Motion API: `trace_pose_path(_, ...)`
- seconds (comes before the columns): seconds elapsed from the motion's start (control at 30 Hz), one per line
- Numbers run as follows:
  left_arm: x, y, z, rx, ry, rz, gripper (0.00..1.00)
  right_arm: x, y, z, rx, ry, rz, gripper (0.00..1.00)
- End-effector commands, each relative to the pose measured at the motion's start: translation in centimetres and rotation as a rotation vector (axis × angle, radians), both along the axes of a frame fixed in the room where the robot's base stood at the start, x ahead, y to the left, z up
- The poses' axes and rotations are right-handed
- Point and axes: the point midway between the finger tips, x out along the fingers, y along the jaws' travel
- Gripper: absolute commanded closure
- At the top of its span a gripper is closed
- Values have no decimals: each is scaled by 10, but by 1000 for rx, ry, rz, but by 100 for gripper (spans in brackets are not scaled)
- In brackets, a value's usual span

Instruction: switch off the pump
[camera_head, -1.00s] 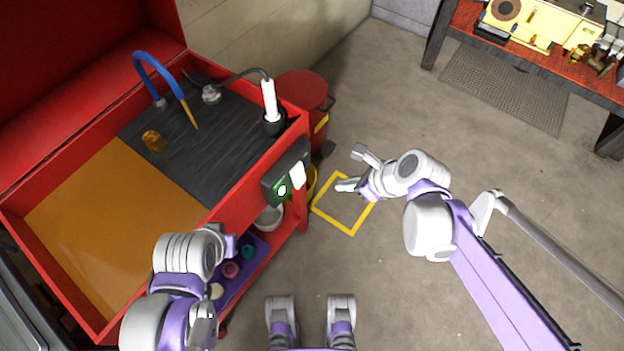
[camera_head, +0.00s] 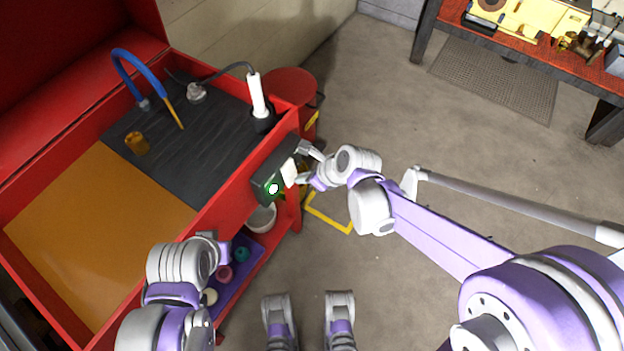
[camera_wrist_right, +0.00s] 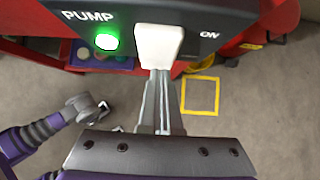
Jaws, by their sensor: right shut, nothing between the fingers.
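The pump's dark control box (camera_head: 262,180) is mounted on the red cart's right side. In the right wrist view it reads "PUMP" beside a lit green lamp (camera_wrist_right: 106,41), with "ON" at the right. Between them is a white paddle switch (camera_wrist_right: 158,45); it also shows in the head view (camera_head: 289,172). My right gripper (camera_wrist_right: 160,76) is shut and empty, its fingertips at the paddle's lower edge. I cannot tell whether they touch it. My left gripper (camera_head: 224,250) is beside the cart's front, lower left of the box; its fingers are too unclear to judge.
The red cart (camera_head: 225,217) carries a blue-and-yellow hose (camera_head: 139,68), an amber part (camera_head: 137,142) and a white tool in a black holder (camera_head: 257,95). A white bowl (camera_head: 262,218) is below the box. A red bin (camera_head: 291,86) stands behind. Open floor lies right.

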Motion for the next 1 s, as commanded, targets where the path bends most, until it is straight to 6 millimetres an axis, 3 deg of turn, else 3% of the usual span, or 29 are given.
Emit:
trace_pose_path(0.33,0,0,0,0,0,0,100,1,1,0,0,0,1,100)
trace_pose_path(0.47,0,0,-9,0,3,0,100,6,9,-9,-1,-1,3,100)
trace_pose_path(1.0,0,0,4,0,-1,0,100,5,7,6,-1,-1,0,100)
